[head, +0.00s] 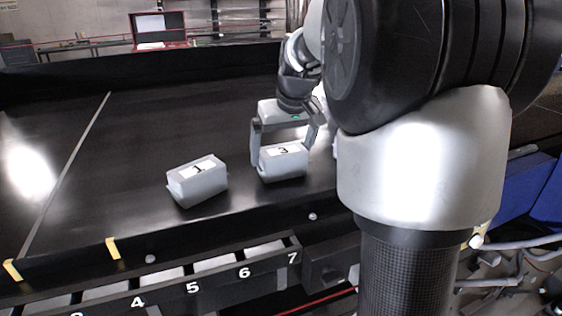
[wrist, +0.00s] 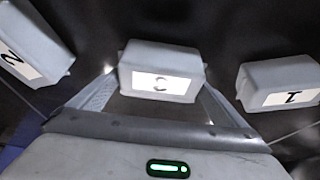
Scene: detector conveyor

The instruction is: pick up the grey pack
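A light grey pack labelled 3 (head: 283,161) lies on the black conveyor belt, and in the wrist view it is the middle pack (wrist: 160,62). My gripper (head: 284,148) is over it, with one finger on each side. In the wrist view the fingers (wrist: 155,85) stand wide apart beside its two ends, with a small gap at the left end; contact at the right end is unclear. The pack appears to rest on the belt. A similar pack labelled 1 (head: 198,182) lies to its left in the head view and to its right in the wrist view (wrist: 283,84).
A third pack labelled 2 (wrist: 35,45) lies at the wrist view's upper left; my arm mostly hides it in the head view. The black belt (head: 130,130) is clear left of the packs. A rack of numbered slots (head: 170,283) runs along the near edge.

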